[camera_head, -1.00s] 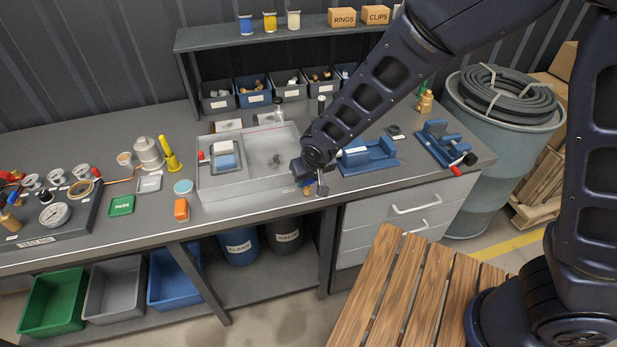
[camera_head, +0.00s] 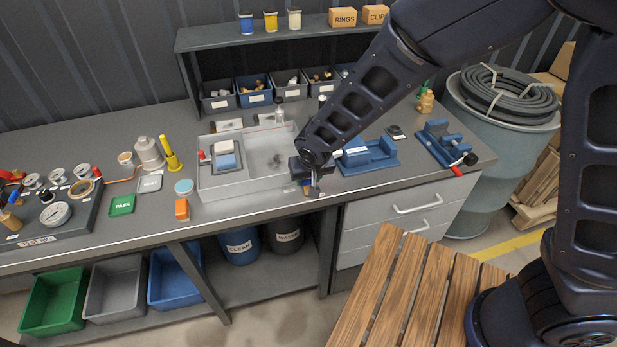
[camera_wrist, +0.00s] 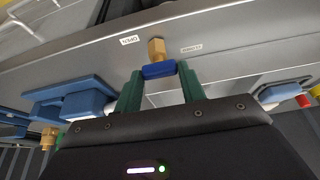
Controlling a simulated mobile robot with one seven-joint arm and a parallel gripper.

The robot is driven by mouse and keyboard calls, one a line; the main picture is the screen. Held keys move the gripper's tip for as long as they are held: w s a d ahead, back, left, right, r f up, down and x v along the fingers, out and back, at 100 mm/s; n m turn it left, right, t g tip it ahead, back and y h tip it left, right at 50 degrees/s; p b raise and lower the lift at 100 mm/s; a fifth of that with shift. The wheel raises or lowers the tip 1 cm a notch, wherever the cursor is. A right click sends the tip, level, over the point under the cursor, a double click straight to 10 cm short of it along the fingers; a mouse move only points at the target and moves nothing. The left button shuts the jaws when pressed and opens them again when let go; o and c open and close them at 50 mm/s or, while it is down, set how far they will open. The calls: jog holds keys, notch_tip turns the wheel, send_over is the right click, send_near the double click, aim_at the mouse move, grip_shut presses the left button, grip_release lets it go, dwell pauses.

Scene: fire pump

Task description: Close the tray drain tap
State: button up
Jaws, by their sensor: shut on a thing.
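The grey metal tray (camera_head: 240,189) sits at the front of the bench in the head view. The tray drain tap is at its front right, mostly hidden by my gripper (camera_head: 309,186) there. In the wrist view the tap has a brass body (camera_wrist: 156,47) and a blue handle (camera_wrist: 158,71). The handle lies crosswise in that picture. The green fingers of my gripper (camera_wrist: 160,74) are shut on the handle, one at each end. A white label reading OPEN (camera_wrist: 130,40) is left of the tap, and another small label (camera_wrist: 191,48) is to its right.
A blue fixture (camera_head: 368,155) stands on the bench just right of my gripper. A second blue vise-like fixture (camera_head: 440,145) is farther right. The tray holds a small container (camera_head: 225,156). A slatted wooden surface (camera_head: 400,295) lies in front of the drawers.

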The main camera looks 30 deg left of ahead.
jog(key=o, duration=0.7)
jog(key=v, duration=1.1)
jog(key=shift+f, duration=0.1)
